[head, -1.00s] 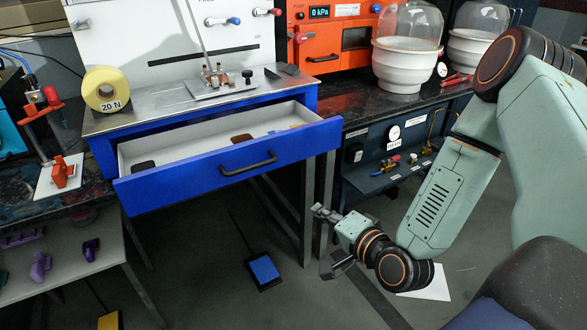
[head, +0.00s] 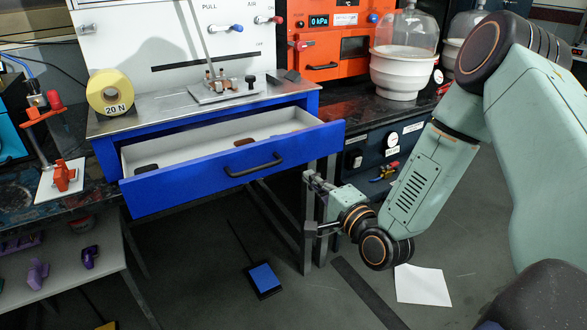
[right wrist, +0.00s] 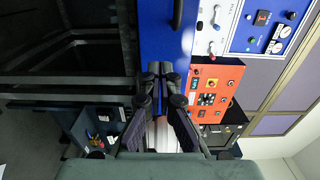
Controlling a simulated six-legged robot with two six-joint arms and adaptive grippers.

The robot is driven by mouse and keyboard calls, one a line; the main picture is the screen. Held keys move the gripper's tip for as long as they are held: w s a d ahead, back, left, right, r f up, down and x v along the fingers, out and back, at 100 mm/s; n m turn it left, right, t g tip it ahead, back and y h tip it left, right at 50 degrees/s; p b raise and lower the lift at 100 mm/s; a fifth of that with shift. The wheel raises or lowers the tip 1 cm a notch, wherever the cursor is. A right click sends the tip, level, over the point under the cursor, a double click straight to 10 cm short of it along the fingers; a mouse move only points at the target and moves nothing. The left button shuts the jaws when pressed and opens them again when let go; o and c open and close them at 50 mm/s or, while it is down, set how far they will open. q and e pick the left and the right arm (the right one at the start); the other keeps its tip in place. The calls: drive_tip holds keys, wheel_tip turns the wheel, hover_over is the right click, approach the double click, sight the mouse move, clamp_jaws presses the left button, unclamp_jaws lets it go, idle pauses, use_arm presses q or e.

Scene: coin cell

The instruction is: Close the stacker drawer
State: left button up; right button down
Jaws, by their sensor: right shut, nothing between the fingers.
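The blue stacker drawer (head: 215,180) stands pulled out under the steel bench top in the head view. Its black handle (head: 254,165) is on the front face, and dark items lie in its white tray. My right gripper (head: 312,203) is below and right of the drawer front, apart from the handle in the head view. In the right wrist view the right gripper (right wrist: 160,75) is shut and empty, with the blue drawer front (right wrist: 160,35) beyond its tips and the handle (right wrist: 177,14) at the top. My left gripper is not in view.
A yellow 20 N roll (head: 110,92) and a steel fixture stand on the bench top. An orange unit (head: 330,45) and white vessels (head: 400,70) are at the right. A blue pedal (head: 264,278) and white sheet (head: 422,285) lie on the floor. Bench legs stand near the gripper.

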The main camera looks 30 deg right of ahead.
sight(287, 157)
drive_tip(key=w, duration=0.2)
drive_tip(key=w+b, duration=0.1)
drive_tip(key=w, duration=0.4)
drive_tip(key=shift+a+b, duration=0.3)
drive_tip(key=shift+b, duration=0.1)
drive_tip(key=shift+w+d, duration=0.1)
drive_tip(key=shift+w, duration=0.4)
drive_tip(key=shift+r, duration=0.1)
